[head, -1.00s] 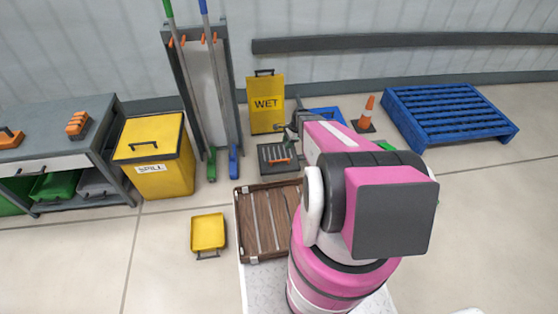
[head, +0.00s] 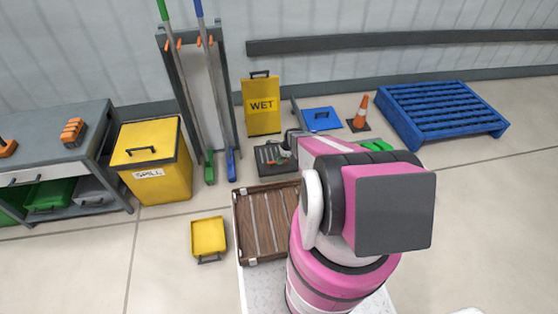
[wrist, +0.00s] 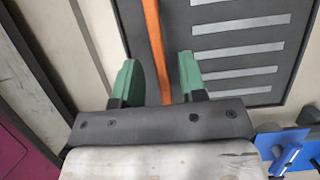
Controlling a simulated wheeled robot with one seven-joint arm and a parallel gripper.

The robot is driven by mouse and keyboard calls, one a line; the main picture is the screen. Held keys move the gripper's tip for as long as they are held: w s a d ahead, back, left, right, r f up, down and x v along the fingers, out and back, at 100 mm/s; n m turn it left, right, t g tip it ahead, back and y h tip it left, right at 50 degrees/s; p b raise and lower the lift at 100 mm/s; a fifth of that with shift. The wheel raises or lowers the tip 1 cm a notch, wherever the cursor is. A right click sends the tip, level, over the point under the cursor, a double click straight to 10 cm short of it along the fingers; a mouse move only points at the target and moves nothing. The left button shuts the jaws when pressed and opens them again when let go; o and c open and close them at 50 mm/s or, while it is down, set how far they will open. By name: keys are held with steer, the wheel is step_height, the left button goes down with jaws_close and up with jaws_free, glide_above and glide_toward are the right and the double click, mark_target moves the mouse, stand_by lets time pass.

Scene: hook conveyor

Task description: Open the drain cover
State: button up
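The drain cover (head: 264,168) is a dark square grate with light slots, lying flat in the floor in the head view. It fills the upper right of the wrist view (wrist: 232,76). Its orange handle bar (wrist: 153,30) runs up and down between my green fingertips in the wrist view. My gripper (wrist: 158,62) is open, one finger on each side of the bar, with gaps showing. In the head view my gripper (head: 291,143) is over the right part of the cover and hides some of it. I cannot tell its exact height above the floor.
An orange cone (head: 361,113) is to the right. A wooden crate (head: 240,222) lies in front, and a yellow spill bin (head: 160,183) stands left.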

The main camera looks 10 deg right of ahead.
steer(key=shift+a+f, duration=0.15)
steer(key=shift+f, duration=0.25)
jaws_close()
steer(key=shift+r, duration=0.1)
